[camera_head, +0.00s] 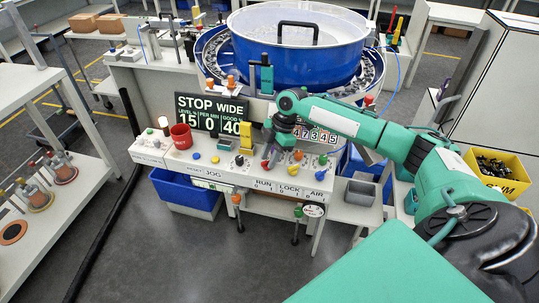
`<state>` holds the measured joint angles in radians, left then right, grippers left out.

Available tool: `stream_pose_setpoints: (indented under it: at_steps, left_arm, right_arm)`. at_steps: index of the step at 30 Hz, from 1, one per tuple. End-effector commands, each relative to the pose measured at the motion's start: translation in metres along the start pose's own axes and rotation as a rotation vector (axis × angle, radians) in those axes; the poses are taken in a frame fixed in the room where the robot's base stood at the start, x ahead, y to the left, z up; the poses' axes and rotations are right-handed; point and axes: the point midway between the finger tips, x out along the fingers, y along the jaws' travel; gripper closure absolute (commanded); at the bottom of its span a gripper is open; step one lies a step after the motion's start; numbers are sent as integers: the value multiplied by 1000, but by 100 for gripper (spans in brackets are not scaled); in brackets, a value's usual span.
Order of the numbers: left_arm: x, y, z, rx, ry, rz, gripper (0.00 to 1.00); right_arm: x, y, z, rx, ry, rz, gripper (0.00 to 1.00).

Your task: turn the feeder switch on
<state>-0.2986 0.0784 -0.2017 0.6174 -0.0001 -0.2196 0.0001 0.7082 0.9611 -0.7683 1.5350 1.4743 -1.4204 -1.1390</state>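The control panel (230,172) of the feeder fills the middle of the view, with labels RUN, LOCK and AIR on its front edge. My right gripper (268,161) points down at the panel beside a small red part, left of these switches. Its fingertips are too small to tell whether they touch anything. My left gripper is out of view.
A large blue bowl feeder (298,50) stands behind the panel. A blue bin (185,190) is below. A yellow bin (510,174) holds dark parts at right.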

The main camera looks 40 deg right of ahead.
Motion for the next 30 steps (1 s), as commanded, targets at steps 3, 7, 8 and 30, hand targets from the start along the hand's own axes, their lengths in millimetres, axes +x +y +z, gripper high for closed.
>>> stream_pose_setpoints:
  at_steps: [3,7,8,30]
  left_arm:
    - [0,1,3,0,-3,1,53]
    - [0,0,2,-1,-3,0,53]
    - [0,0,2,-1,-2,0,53]
    - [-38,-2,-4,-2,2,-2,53]
  right_arm:
    - [0,0,0,0,0,0,69]
    - [0,0,0,0,0,0,87]
    - [0,0,0,0,0,0,93]
    - [-6,-3,-3,210,1,84,100]
